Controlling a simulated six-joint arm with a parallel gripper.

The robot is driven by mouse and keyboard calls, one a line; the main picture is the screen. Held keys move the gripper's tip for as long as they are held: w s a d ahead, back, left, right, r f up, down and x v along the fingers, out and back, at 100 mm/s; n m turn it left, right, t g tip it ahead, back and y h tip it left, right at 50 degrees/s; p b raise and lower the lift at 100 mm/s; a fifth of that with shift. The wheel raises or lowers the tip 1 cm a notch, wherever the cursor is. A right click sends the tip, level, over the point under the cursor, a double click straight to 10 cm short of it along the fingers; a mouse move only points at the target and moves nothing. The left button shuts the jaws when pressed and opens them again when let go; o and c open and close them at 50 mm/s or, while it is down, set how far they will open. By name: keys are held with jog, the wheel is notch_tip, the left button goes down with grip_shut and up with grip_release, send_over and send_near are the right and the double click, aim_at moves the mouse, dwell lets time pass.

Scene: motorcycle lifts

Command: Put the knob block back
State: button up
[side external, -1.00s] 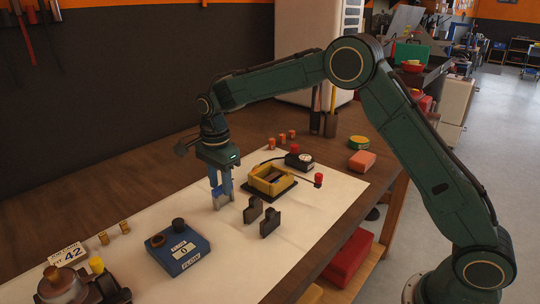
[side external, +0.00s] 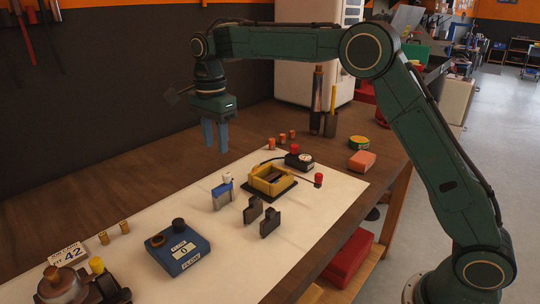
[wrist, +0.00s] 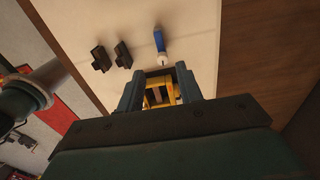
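The knob block (side external: 222,194), with a blue upper part, grey lower part and white knob, stands upright on the white sheet (side external: 180,210). It also shows in the wrist view (wrist: 159,42). My gripper (side external: 215,150) is above it and a little to its left in the side view. In the wrist view, my gripper's fingers (wrist: 158,88) are apart with nothing held. The yellow frame (side external: 262,187) on a dark base is right of the knob block, and partly shows between my fingers in the wrist view.
Two dark blocks (side external: 262,217) stand in front of the yellow frame. A blue flow box (side external: 180,255) is at front left. The brown bench behind the sheet has free room.

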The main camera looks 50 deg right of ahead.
jog(key=shift+r, duration=0.2)
dwell(0.5)
jog(key=s+d+r+n+t, duration=0.1)
jog(key=s+d+r+n, duration=0.25)
jog(key=s, duration=0.55)
jog(key=s+d+r+n+t, duration=0.2)
jog(key=s+r+n, duration=0.3)
jog(key=s, duration=0.3)
jog(key=s+d+f+n+t, duration=0.1)
jog(key=s+f+n, duration=0.2)
jog(key=s, duration=0.6)
jog(key=s+d+f+n+t, duration=0.1)
jog(key=s+f+n, duration=0.3)
jog(key=s, duration=0.6)
jog(key=shift+s+d+n+t, duration=0.15)
jog(key=shift+d+n+t, duration=0.15)
jog(key=shift+n, duration=0.95)
